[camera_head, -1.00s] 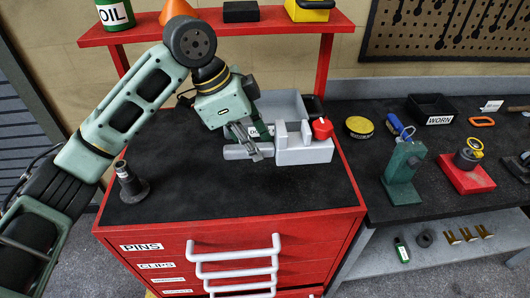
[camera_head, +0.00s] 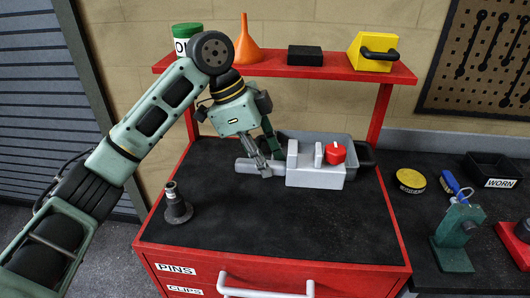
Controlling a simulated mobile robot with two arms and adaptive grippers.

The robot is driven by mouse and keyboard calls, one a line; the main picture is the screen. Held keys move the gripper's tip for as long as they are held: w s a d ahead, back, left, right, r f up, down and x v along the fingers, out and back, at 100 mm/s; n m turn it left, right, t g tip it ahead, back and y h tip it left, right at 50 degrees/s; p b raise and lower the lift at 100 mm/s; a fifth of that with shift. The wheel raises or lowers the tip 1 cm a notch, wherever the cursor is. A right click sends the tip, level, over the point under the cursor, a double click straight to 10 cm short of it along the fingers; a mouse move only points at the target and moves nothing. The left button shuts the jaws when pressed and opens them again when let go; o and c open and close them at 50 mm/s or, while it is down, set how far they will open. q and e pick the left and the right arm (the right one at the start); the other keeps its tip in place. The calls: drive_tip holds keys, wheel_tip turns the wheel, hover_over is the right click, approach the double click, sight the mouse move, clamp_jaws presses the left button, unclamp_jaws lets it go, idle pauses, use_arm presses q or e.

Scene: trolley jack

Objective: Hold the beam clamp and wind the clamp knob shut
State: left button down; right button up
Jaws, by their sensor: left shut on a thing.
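The beam clamp (camera_head: 312,174) is a light grey block with upright jaws and a long bar reaching left. It lies on the black top of the red cabinet. The red clamp knob (camera_head: 335,153) sits at its right end. My left gripper (camera_head: 265,168) comes down from above and is shut on the clamp's left bar, well to the left of the knob. The fingers hide part of the bar. Whether the jaws are wound together cannot be told. My right gripper is not in view.
A dark flanged post (camera_head: 177,204) stands on the cabinet top (camera_head: 270,230) at left. A grey bin (camera_head: 340,138) is behind the clamp. A red shelf (camera_head: 290,66) above holds an orange funnel (camera_head: 247,42) and a yellow box (camera_head: 374,52). The front of the cabinet top is clear.

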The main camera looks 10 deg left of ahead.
use_arm(q)
drive_tip(key=shift+f, duration=8.1)
drive_tip(key=shift+d+f, duration=0.1)
drive_tip(key=shift+f, duration=0.05)
drive_tip(key=shift+f, duration=0.2)
drive_tip(key=shift+s+f, duration=0.15)
drive_tip(key=shift+f, duration=0.1)
